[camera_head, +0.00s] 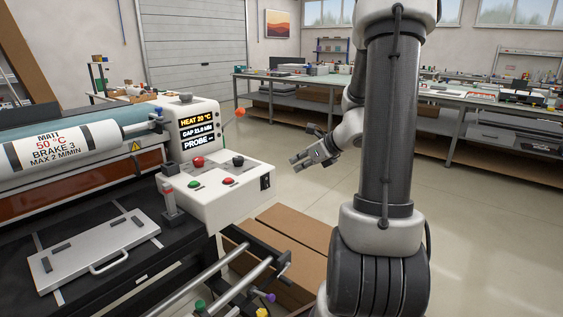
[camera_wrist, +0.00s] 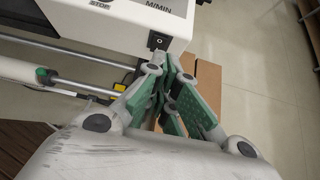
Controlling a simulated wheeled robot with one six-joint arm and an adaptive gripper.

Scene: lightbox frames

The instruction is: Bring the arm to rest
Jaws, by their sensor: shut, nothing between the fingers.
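My gripper (camera_head: 312,157) hangs in the air to the right of the machine's white control box (camera_head: 232,200) in the head view. In the wrist view my gripper (camera_wrist: 172,78) shows its green-padded fingers drawn together with nothing between them. A corner of the white control box (camera_wrist: 115,22) shows beyond the fingertips at the top. The gripper appears apart from the box. My arm stands upright on the right of the head view, with its forearm partly hidden behind the upper link.
The machine carries a white roller (camera_head: 60,148) and a grey plate with a handle (camera_head: 95,248). Cardboard boxes (camera_head: 295,235) lie on the floor below my gripper, beside metal rails (camera_head: 235,283). Workbenches (camera_head: 290,88) stand at the back. Open floor (camera_head: 480,220) lies to the right.

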